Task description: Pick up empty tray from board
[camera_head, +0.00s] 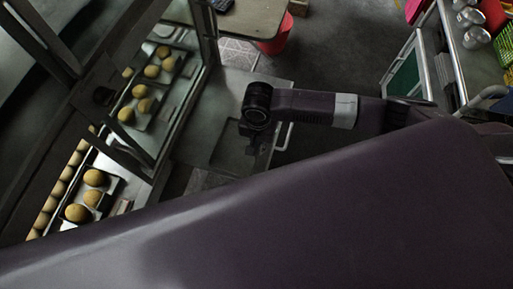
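A flat, dark grey empty tray (226,152) lies on a grey board (213,104) in the middle of the view, beside the glass case. My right arm comes in from the right, and its gripper (253,150) points down over the right part of the tray. The wrist and a large dark arm link of mine hide part of the tray and board. The fingers are small and dark, so I cannot tell whether they are open or touch the tray. My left gripper is not in view.
A glass-sided case at the left holds several small trays of round buns (94,178). A table (250,18) with a red bucket (274,42) stands at the top. A metal counter (480,62) with canisters is at the upper right. Open floor (345,50) lies between.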

